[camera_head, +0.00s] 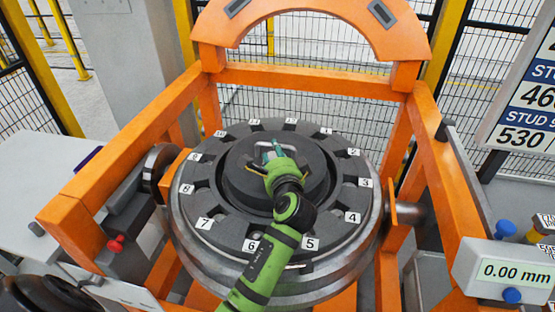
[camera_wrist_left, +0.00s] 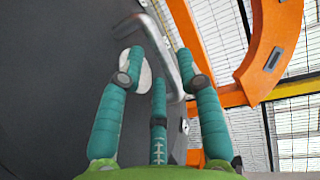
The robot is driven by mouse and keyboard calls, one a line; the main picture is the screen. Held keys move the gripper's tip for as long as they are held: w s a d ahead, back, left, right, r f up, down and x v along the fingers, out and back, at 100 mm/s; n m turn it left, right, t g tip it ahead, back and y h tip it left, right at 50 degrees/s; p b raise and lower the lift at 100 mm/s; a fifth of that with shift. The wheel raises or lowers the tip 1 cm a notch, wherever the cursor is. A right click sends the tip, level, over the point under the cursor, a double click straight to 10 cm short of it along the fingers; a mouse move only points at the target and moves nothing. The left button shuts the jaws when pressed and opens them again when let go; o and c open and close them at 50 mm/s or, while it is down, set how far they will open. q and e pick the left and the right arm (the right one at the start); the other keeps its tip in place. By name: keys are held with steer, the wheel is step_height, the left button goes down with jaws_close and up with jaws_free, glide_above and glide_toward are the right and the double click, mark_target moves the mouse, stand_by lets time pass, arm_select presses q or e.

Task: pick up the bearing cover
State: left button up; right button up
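The bearing cover, which I take to be the dark round hub (camera_head: 238,178), sits in the middle of the numbered ring. In the left wrist view a dark surface (camera_wrist_left: 60,70) fills the left side, with a bent metal handle (camera_wrist_left: 177,82) in front of the fingers. My left gripper (camera_head: 270,153) is over the hub's middle, its green arm reaching up from the bottom. In the left wrist view its teal fingers (camera_wrist_left: 160,60) are spread to both sides of the handle, with one finger between. Contact cannot be told. My right gripper is not in view.
The numbered dark ring (camera_head: 205,208) lies on a large metal wheel (camera_head: 330,258) inside an orange frame (camera_head: 310,80), with an arch behind. A gauge display (camera_head: 513,273) stands at lower right. A grey table (camera_head: 40,170) is at left, and mesh fencing behind.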

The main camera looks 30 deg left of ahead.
arm_select(q)
steer(key=shift+p+x, duration=0.55)
steer(key=shift+x, duration=1.6)
steer(key=shift+w+f, duration=0.25)
steer(key=shift+s, duration=0.15)
jaws_close()
steer(key=shift+r, duration=0.15)
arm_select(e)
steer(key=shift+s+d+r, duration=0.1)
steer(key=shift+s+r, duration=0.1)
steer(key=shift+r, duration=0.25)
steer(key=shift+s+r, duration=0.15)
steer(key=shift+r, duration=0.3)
